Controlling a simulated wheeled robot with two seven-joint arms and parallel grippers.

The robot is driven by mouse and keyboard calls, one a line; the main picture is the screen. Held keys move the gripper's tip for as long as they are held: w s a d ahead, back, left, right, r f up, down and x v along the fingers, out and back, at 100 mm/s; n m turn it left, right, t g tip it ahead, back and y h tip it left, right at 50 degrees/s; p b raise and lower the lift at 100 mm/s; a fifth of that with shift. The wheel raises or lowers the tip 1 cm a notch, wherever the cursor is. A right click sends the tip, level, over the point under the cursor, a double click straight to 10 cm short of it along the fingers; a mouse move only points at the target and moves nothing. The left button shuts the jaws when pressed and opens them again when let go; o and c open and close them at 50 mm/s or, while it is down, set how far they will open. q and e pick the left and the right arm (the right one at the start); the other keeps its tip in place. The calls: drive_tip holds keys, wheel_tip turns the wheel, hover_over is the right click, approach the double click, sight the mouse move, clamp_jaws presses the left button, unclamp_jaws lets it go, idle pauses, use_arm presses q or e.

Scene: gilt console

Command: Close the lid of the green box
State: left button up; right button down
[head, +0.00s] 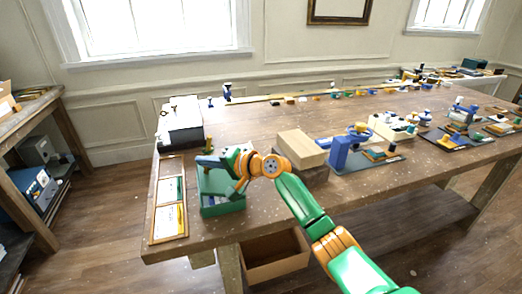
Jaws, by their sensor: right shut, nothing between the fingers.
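The green box (224,209) stands on the wooden table near its front left corner. Its front wall and part of its top area show. My right gripper (207,161) is over the back of the box, with my green and orange wrist covering the box's right side. The gripper is shut with nothing held. The lid is largely hidden by the gripper and wrist, so its angle is hard to tell, as is whether the gripper touches it. My left gripper is not in view.
A wooden framed tray (153,220) lies just left of the green box. A white box with a dark base (182,126) stands behind it. A pale wooden block (301,148) and a blue tool (339,152) stand to the right. An open drawer (275,262) juts out below the table.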

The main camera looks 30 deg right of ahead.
sight(201, 175)
drive_tip(key=shift+w+a+f+b, duration=0.2)
drive_tip(key=shift+a+f, duration=0.25)
drive_tip(key=shift+f, duration=0.2)
drive_tip(key=shift+w+a+f+b, duration=0.1)
drive_tip(key=shift+a+f+b, duration=0.1)
drive_tip(key=shift+a+f, duration=0.35)
drive_tip(key=shift+f, duration=0.1)
